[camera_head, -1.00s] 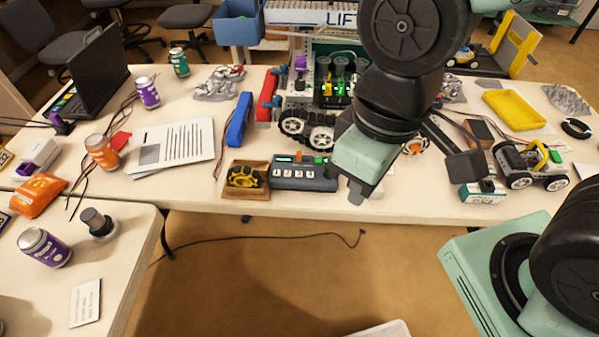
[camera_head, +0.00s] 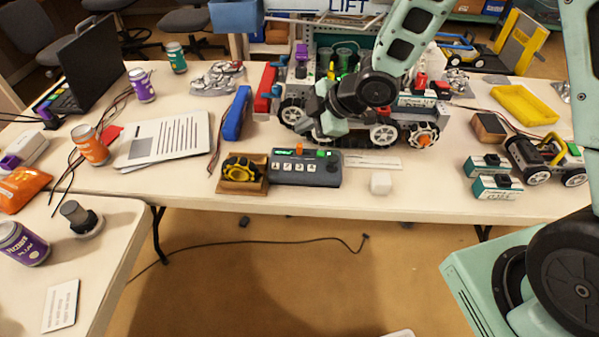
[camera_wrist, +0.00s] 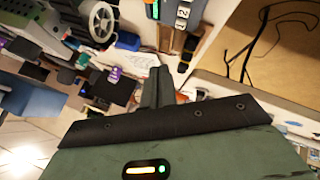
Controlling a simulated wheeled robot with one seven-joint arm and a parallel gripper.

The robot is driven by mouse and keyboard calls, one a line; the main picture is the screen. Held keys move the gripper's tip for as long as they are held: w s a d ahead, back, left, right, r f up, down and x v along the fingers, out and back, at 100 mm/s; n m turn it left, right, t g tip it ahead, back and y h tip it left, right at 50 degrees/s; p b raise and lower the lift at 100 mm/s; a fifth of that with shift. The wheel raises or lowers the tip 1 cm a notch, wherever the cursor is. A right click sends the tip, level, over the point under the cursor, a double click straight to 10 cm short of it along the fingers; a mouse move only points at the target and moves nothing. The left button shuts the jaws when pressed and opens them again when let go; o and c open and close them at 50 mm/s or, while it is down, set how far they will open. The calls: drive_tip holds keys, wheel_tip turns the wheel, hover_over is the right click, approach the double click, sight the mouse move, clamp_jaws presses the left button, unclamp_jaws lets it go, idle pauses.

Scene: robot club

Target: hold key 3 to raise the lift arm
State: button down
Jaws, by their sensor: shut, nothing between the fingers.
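The control box (camera_head: 305,180), dark grey with a row of white numbered keys, a green display and an orange button, lies near the table's front edge. Key 3 (camera_head: 300,168) is in that row; the box also shows at the top of the wrist view (camera_wrist: 181,14). The wheeled lift robot (camera_head: 298,88) stands behind it; its lift arm is hard to make out behind my arm. My gripper (camera_head: 321,140) is shut and empty, pointing down behind the box's right half, apart from key 3. Its fingers show in the wrist view (camera_wrist: 156,78).
A wooden tray (camera_head: 240,187) with a yellow-black wheel adjoins the box's left side. A white cube (camera_head: 381,183) sits to its right, with a ruler-like strip (camera_head: 372,161) behind. A blue bar (camera_head: 237,114) lies left.

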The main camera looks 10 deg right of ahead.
sight(300, 168)
drive_tip(key=shift+w+d+f+n+y, duration=0.1)
drive_tip(key=shift+w+f+n+y, duration=0.15)
drive_tip(key=shift+f, duration=0.25)
drive_tip(key=shift+w+f+n+y, duration=0.1)
drive_tip(key=shift+f+n+y, duration=0.2)
drive_tip(key=shift+f, duration=0.2)
drive_tip(key=shift+f, duration=0.1)
wheel_tip(300, 168, down, 9)
drive_tip(key=b, duration=0.8)
drive_tip(key=shift+r, duration=0.2)
drive_tip(key=shift+f, duration=0.1)
idle(1.0)
drive_tip(key=shift+f+b, duration=0.3)
drive_tip(key=shift+f+b, duration=0.35)
drive_tip(key=shift+f, duration=0.05)
idle(2.6)
drive_tip(key=shift+r, duration=0.1)
idle(0.5)
drive_tip(key=shift+r+p, duration=0.75)
